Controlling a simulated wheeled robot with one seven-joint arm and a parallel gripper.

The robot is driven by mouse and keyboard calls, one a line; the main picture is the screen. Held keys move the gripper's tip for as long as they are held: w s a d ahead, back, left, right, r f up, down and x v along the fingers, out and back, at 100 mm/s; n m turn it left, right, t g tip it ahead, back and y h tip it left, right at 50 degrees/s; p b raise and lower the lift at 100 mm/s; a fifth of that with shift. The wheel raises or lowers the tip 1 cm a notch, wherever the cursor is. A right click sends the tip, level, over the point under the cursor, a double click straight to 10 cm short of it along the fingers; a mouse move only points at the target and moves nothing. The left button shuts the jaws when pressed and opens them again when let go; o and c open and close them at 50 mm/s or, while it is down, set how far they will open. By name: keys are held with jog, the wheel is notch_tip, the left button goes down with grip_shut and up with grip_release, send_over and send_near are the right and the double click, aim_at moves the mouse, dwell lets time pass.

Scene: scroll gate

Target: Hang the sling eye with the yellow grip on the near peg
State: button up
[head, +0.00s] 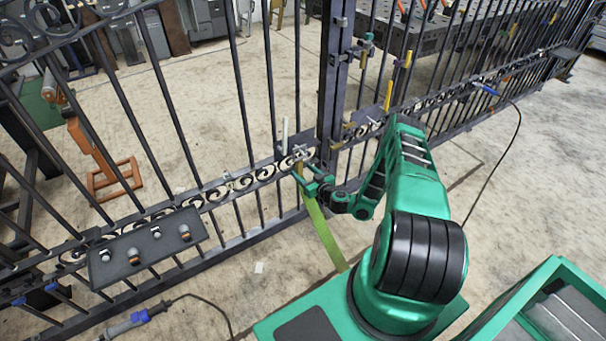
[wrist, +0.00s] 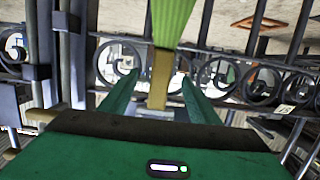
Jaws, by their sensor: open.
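A green sling strap (head: 325,232) hangs down from the gate's scroll band toward my base. Its yellow grip (head: 299,170) is at the top of the strap, close to the gate. In the wrist view the strap (wrist: 172,22) runs to the top edge, and the yellow grip (wrist: 160,82) lies between my two green fingers. My gripper (head: 306,180) is open around the grip; it also shows in the wrist view (wrist: 160,76). A pale upright peg (head: 285,136) stands at the scroll band just beyond. I cannot tell whether the eye is around a peg.
The dark iron gate (head: 245,95) with its scroll band crosses the view, with a thick post (head: 332,90) right of my gripper. A dark shelf (head: 145,247) with several small knobs is at lower left. A cable (head: 505,145) hangs at right. The floor before the gate is mostly clear.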

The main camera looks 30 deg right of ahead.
jog(key=shift+f, duration=0.1)
notch_tip(320, 180, down, 11)
jog(key=shift+f, duration=0.2)
dwell(1.9)
jog(key=shift+s, duration=0.1)
jog(key=f+v, duration=0.2)
jog(key=v, duration=0.8)
jog(key=shift+s, duration=0.5)
dwell(1.5)
